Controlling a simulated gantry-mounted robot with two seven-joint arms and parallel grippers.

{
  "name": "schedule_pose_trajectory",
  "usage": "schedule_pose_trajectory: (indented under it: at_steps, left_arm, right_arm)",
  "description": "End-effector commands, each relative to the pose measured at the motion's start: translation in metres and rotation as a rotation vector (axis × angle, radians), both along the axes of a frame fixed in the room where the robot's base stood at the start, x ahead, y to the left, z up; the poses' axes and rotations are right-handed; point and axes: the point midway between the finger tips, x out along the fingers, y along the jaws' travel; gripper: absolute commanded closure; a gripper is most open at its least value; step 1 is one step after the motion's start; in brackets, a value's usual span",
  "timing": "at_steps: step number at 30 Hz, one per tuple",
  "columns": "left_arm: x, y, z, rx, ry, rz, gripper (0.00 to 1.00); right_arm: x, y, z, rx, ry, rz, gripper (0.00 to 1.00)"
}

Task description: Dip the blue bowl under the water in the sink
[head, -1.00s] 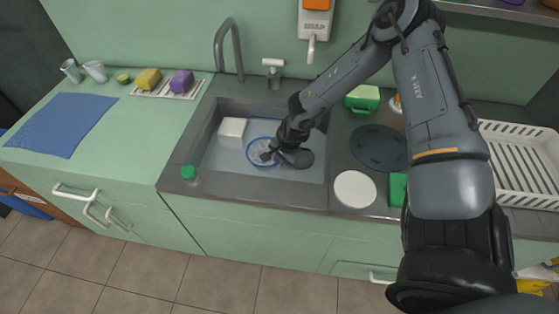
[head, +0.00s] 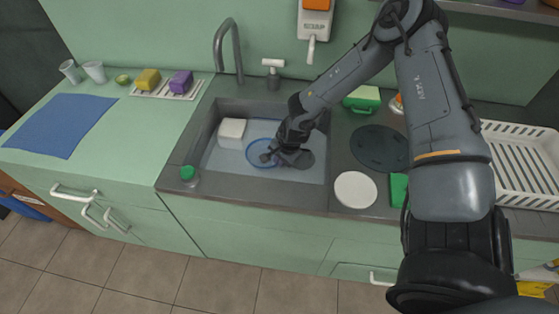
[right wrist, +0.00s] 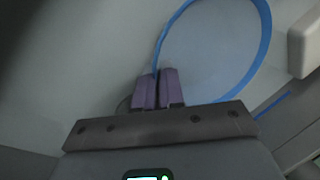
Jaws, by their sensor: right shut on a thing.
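The blue bowl (head: 248,156) is in the water of the grey sink (head: 207,137), towards the middle of the basin. Its blue rim shows as a ring, and the area inside it has the same pale colour as the water around it. My right gripper (head: 271,153) is shut on the right side of the rim. In the right wrist view, the purple fingertips (right wrist: 157,88) pinch the blue rim (right wrist: 262,50). The bowl's wall below the rim cannot be made out. My left gripper is not in view.
A white block (head: 231,130) sits in the sink behind and left of the bowl. A grey faucet (head: 229,48) stands at the back. A green-capped bottle (head: 188,174) is at the front left corner. A white plate (head: 355,189) lies on the right counter.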

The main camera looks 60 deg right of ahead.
Motion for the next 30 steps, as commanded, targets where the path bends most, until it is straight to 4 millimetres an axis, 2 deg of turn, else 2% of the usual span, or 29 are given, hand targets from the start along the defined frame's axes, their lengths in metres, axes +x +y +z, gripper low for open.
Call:
schedule_pose_trajectory:
  at_steps: [18,30]
  left_arm:
    - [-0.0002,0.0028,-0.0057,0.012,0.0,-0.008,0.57]
    - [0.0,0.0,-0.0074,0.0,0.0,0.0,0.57]
  right_arm:
    - [0.0024,-0.0075,0.0,-0.001,-0.001,0.0,1.0]
    - [0.0012,-0.0036,-0.0001,0.0,0.0,0.0,1.0]
